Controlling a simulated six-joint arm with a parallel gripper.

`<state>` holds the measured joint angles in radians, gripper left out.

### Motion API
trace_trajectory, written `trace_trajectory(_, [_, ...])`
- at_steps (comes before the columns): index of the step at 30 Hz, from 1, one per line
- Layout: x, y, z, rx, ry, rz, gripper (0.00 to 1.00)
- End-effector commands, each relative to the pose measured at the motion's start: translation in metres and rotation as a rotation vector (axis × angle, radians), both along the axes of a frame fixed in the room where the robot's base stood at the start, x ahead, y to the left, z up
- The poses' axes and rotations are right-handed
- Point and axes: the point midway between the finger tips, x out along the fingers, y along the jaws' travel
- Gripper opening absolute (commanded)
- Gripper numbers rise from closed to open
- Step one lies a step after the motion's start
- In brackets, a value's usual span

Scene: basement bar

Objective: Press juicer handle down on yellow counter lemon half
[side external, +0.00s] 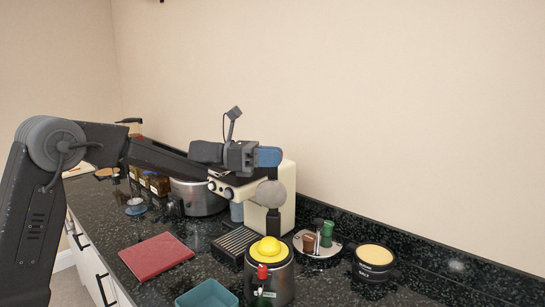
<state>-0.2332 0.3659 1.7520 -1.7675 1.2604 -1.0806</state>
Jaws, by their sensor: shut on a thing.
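My gripper (256,156) is above and behind the lemon half, at the height of the coffee machine's top. It is shut on a blue rounded piece (268,157), just above the grey knob; I cannot tell whether they touch.
A cream coffee machine (284,182) with a drip tray stands right behind. A steel pot (200,198) is to its left. A red book (156,256), a teal bin (207,295), a round tray (318,246) with small items and a black tin (374,262) surround the juicer.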

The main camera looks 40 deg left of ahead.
Motion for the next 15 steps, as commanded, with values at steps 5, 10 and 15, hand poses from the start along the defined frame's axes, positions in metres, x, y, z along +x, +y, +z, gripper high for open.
trace_trajectory(5, [-0.01,-0.007,-0.002,0.037,-0.052,-0.004,0.0])
trace_trajectory(10, [-0.026,-0.018,-0.006,0.103,-0.151,-0.004,0.0])
trace_trajectory(15, [-0.045,-0.031,-0.015,0.19,-0.279,-0.006,0.0])
